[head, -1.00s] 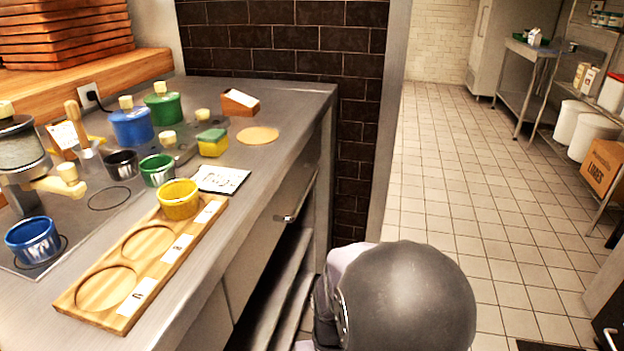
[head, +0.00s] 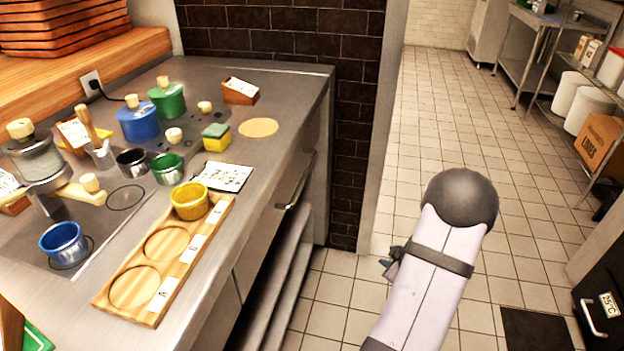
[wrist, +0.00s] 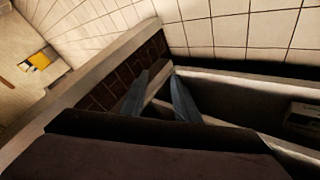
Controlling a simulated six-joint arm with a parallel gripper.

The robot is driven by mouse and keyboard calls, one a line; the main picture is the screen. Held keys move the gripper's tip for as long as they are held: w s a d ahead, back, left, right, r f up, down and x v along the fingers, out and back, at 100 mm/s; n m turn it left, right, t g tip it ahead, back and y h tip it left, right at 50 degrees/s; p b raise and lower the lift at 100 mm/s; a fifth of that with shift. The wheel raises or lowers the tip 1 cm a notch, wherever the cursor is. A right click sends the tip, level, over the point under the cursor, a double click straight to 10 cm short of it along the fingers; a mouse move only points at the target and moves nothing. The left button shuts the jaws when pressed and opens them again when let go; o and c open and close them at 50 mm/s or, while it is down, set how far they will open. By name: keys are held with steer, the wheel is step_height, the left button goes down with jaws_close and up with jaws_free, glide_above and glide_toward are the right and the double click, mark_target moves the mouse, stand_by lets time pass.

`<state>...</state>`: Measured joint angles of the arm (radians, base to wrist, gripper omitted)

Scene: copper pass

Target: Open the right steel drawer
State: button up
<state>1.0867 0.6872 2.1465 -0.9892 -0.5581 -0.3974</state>
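The right steel drawer (head: 279,212) is in the front of the steel counter in the head view. Its bar handle (head: 297,186) faces the aisle, and the drawer front looks flush with the counter, so it appears shut. My gripper (wrist: 160,76) shows in the wrist view with two grey fingers apart and nothing visible between them. In the head view my arm stands in the aisle to the right of the drawer, clear of the handle. The fingers are not clearly visible there. I cannot make out the handle in the wrist view.
The steel counter (head: 285,98) carries a wooden board (head: 128,312) with a yellow pot (head: 189,201), and several pots and jars. Open shelves (head: 285,275) lie below the drawer. A dark brick wall (head: 285,35) stands behind. The tiled aisle floor (head: 425,125) is largely free.

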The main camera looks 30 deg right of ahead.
steer(key=w+a+r+n+t+y, duration=0.25)
steer(key=w+r+n+t, duration=0.2)
steer(key=w+r, duration=0.25)
steer(key=a+r+n+t+y, duration=0.6)
steer(key=a+r+n, duration=0.6)
steer(key=r, duration=0.4)
steer(key=shift+w+r+n+y, duration=0.3)
steer(key=shift+w+n+y, duration=0.1)
steer(key=shift+y, duration=0.75)
steer(key=shift+w, duration=0.1)
steer(key=x, duration=0.7)
jaws_close()
